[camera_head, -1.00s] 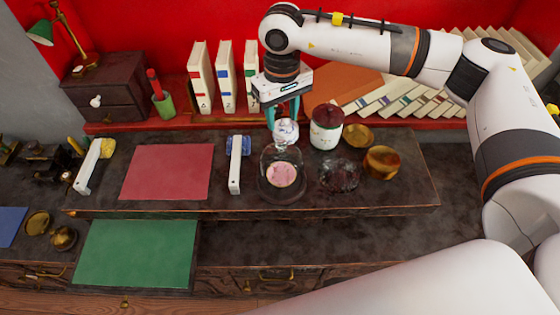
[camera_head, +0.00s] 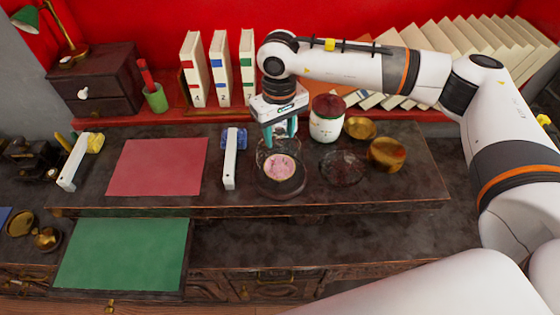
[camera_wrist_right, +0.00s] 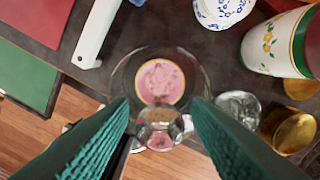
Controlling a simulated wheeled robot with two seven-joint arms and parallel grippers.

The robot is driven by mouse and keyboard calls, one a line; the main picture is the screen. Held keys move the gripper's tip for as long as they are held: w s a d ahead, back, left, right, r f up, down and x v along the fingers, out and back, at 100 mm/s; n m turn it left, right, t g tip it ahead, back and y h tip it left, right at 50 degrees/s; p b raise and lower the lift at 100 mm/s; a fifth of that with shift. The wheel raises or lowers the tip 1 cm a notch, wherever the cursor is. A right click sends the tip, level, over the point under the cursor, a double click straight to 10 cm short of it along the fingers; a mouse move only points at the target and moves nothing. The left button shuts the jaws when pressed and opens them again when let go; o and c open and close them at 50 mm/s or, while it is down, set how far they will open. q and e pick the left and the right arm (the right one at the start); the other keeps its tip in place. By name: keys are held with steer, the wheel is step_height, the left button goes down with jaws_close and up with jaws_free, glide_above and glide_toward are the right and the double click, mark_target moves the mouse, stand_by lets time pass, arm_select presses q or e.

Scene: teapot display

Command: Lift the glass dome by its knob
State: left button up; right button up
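The glass dome (camera_head: 263,152) is clear and hard to make out in the head view. It stands around a round pink piece (camera_head: 280,168) on a dark round base (camera_head: 281,190). My right gripper (camera_head: 281,134) points down at the top of the dome. In the right wrist view the glass knob (camera_wrist_right: 160,122) lies between the two teal fingers, with visible gaps on both sides, so the gripper is open. The head view hides the knob behind the fingers. My left gripper is not in view.
A white jar with a dark red lid (camera_head: 327,118), a brass bowl (camera_head: 386,154) and a glass dish (camera_head: 343,167) stand close on the right. A white-handled brush (camera_head: 231,160) lies to the left. White-and-blue porcelain (camera_wrist_right: 222,10) shows in the wrist view. The red mat (camera_head: 158,166) is clear.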

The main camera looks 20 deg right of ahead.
steer(key=shift+s, duration=0.2)
steer(key=c, duration=0.9)
steer(key=shift+w+r+p, duration=0.25)
steer(key=shift+r+p, duration=0.15)
steer(key=shift+r, duration=0.45)
steer(key=shift+r+p, duration=1.2)
steer(key=shift+r, duration=2.5)
steer(key=shift+a, duration=0.1)
